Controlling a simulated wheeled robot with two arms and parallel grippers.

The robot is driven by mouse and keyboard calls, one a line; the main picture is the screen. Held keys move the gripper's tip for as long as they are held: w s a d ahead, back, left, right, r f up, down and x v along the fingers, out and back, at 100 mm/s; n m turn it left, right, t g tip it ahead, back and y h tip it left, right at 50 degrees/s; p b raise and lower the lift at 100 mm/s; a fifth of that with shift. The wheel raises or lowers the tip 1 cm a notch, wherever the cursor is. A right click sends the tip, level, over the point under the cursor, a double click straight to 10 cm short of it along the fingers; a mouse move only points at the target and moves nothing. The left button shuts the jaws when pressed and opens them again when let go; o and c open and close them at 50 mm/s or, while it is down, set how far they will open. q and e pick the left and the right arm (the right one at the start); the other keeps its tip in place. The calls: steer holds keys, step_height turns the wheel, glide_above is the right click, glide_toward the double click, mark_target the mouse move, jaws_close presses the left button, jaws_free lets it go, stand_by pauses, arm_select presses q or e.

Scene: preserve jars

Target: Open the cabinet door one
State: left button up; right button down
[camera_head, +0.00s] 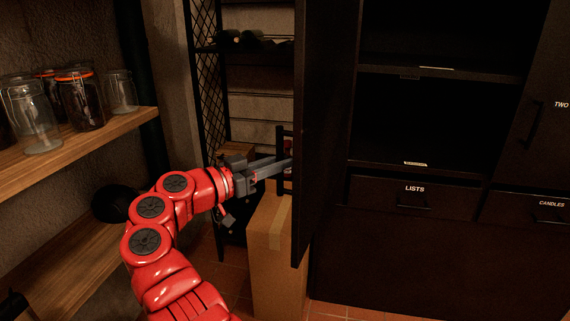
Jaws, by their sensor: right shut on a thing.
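The dark cabinet door (322,120) stands swung open, seen almost edge-on, and its outer face is turned left. Its black bar handle (280,150) sticks out to the left. My right gripper (284,165), on the red arm, is at this handle with its fingers shut on it; the fingertips are partly hidden by the handle. The open cabinet (430,120) shows dark shelves to the right of the door. No label reading one is visible. My left gripper is not in view.
A cardboard box (275,255) stands on the tiled floor below the handle. Wooden shelves (90,150) with glass jars (80,100) are at the left. A drawer marked LISTS (415,195), a drawer marked CANDLES (530,209) and a shut door marked TWO (540,115) are at the right.

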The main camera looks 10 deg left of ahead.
steer(key=shift+w+d, duration=0.1)
stand_by(0.3)
steer(key=c, duration=1.2)
jaws_free()
steer(key=shift+c, duration=0.2)
steer(key=o, duration=0.4)
steer(key=shift+w, duration=0.1)
steer(key=shift+o, duration=0.2)
steer(key=v, duration=0.7)
steer(key=shift+s+a, duration=0.2)
steer(key=shift+s, duration=0.05)
steer(key=shift+f, duration=0.1)
